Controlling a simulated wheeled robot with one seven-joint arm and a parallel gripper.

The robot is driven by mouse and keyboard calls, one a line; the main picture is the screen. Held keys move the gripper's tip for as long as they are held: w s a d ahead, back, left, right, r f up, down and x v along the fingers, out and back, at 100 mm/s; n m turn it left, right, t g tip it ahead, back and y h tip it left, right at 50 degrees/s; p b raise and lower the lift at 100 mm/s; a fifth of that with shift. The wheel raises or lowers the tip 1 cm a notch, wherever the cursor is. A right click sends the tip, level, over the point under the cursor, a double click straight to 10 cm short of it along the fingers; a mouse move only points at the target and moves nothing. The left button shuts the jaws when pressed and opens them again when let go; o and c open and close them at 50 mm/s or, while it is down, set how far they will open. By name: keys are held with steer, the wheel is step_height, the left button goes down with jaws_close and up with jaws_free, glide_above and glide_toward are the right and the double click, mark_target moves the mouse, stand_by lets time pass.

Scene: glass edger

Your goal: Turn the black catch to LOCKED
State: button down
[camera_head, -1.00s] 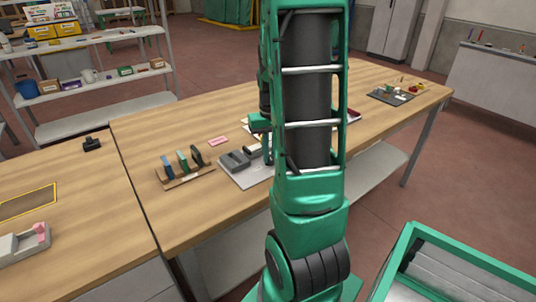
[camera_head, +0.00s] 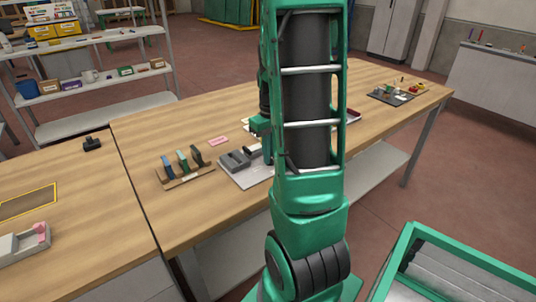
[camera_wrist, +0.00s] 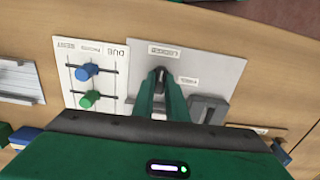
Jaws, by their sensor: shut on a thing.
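A grey plate (camera_wrist: 212,70) with two small labels lies on the wooden bench. One label (camera_wrist: 164,50), upside down in the wrist view, seems to read LOCKED; the other (camera_wrist: 188,81) seems to read FREE. My gripper (camera_wrist: 162,76) reaches over the plate and is shut on the black catch (camera_wrist: 161,72), of which only a small dark part shows between the fingertips. The catch's pointing direction is hidden. In the head view, the plate (camera_head: 257,176) shows beside my arm, and my gripper (camera_head: 265,138) is mostly hidden behind it.
A grey block (camera_wrist: 207,108) stands on the plate right of my fingers. A white panel (camera_wrist: 104,58) with blue and green knobs lies to the left. In the head view, a wooden rack (camera_head: 190,177) with upright pieces stands left of the plate, near a pink block (camera_head: 218,141).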

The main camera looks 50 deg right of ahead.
steer(key=shift+w+r, duration=0.1)
steer(key=shift+w, duration=0.1)
steer(key=c, duration=1.8)
jaws_free()
steer(key=shift+o, duration=0.2)
steer(key=shift+s, duration=0.1)
step_height(320, 180, up, 11)
steer(key=shift+f, duration=0.2)
